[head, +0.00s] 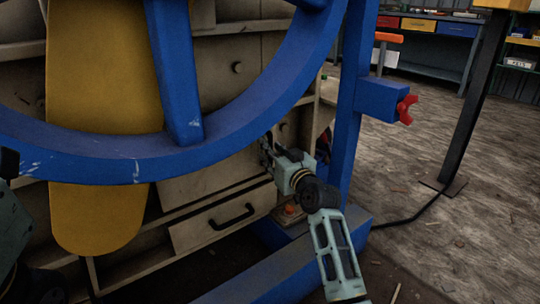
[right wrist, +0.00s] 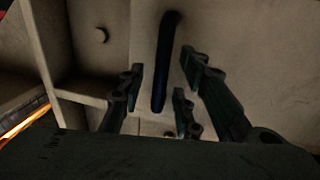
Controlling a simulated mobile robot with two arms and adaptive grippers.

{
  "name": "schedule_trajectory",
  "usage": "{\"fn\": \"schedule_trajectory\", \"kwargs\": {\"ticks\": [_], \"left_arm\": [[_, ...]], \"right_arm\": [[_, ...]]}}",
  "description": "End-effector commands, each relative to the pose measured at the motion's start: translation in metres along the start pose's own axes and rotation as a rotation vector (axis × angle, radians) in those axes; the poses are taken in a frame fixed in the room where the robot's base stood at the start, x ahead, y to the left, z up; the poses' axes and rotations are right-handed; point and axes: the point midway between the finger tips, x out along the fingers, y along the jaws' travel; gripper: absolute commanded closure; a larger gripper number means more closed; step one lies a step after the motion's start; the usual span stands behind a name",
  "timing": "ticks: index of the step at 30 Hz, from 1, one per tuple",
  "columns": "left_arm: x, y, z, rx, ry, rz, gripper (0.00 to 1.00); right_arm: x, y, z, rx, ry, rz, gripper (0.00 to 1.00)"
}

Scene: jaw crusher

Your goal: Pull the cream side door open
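In the right wrist view, a cream panel (right wrist: 144,45), which looks like the side door, carries a long dark bar handle (right wrist: 166,62). My right gripper (right wrist: 172,88) is open, with its dark fingers on both sides of the handle's lower end. I cannot tell whether they touch it. In the head view, my right gripper (head: 268,148) reaches against the cream machine, just beyond the blue wheel's rim. There the wheel and the gripper hide the handle and much of the door. Only part of my left arm shows at the left edge; its gripper is out of view.
A large blue spoked wheel (head: 240,135) and a yellow plate (head: 105,80) stand before the machine. A cream drawer (head: 190,236) with a black handle (head: 232,217) sits below. A blue post (head: 346,120) with a red knob (head: 406,109) stands right. Floor at right is mostly clear.

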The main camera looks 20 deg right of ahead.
Motion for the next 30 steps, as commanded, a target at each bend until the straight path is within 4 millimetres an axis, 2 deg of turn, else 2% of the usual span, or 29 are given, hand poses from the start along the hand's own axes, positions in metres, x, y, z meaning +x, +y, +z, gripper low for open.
{"fn": "schedule_trajectory", "kwargs": {"ticks": [6, 14, 25, 30], "left_arm": [[0.0033, 0.0025, -0.0074, 0.003, 0.024, 0.009, 1.00], [0.0046, 0.0026, -0.0072, 0.004, 0.024, 0.010, 1.00], [0.0044, 0.0027, -0.0070, 0.003, 0.023, 0.010, 1.00], [0.0043, 0.0027, -0.0069, 0.003, 0.023, 0.010, 1.00]], "right_arm": [[0.0138, -0.0008, 0.0005, 0.000, 0.000, -0.001, 0.69], [0.0147, -0.0008, -0.0007, -0.001, 0.001, -0.001, 0.69], [0.0145, -0.0006, -0.0004, -0.001, 0.000, -0.001, 1.00], [0.0144, -0.0006, -0.0003, -0.001, 0.000, -0.001, 1.00]]}}
